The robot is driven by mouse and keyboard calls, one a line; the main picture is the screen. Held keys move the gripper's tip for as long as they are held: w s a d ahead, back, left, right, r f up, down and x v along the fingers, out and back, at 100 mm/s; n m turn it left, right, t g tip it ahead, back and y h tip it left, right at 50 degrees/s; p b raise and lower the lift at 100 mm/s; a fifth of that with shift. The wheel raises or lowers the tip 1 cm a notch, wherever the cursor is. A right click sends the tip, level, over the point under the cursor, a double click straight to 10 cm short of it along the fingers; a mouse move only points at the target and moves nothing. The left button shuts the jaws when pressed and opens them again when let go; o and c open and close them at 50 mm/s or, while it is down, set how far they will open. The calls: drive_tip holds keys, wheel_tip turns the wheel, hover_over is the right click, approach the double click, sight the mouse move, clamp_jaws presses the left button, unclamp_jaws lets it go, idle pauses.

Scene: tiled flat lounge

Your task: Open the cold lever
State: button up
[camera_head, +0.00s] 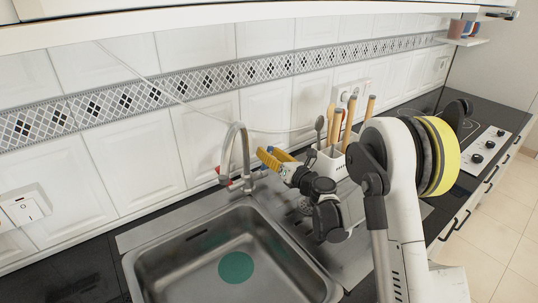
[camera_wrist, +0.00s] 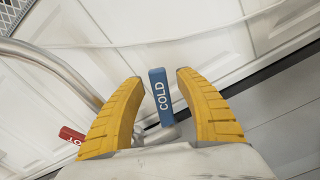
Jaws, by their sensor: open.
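The blue cold lever (camera_wrist: 161,96), marked COLD, stands between the two yellow fingers of my gripper (camera_wrist: 158,100) in the wrist view, with space on both sides. My gripper is open, and I cannot see it touching the lever. In the head view my gripper (camera_head: 268,159) is just right of the curved metal faucet (camera_head: 236,150) and hides most of the cold lever. A red lever (camera_wrist: 72,135), its lettering partly covered, lies left of the left finger in the wrist view. The red lever also shows left of the faucet in the head view (camera_head: 223,180).
The steel sink (camera_head: 190,262) with a green disc (camera_head: 236,267) is in front of the faucet. A white holder (camera_head: 328,164) with several wooden-handled utensils stands right of my gripper. The tiled wall (camera_head: 130,155) is close behind the faucet.

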clamp_jaws()
drive_tip(key=shift+s+f+b, duration=0.1)
drive_tip(key=shift+f+b, duration=0.15)
drive_tip(key=shift+b, duration=0.5)
drive_tip(key=shift+s+d+r+t+y+b, duration=0.3)
drive_tip(key=shift+t+y, duration=0.1)
drive_tip(key=shift+t, duration=0.1)
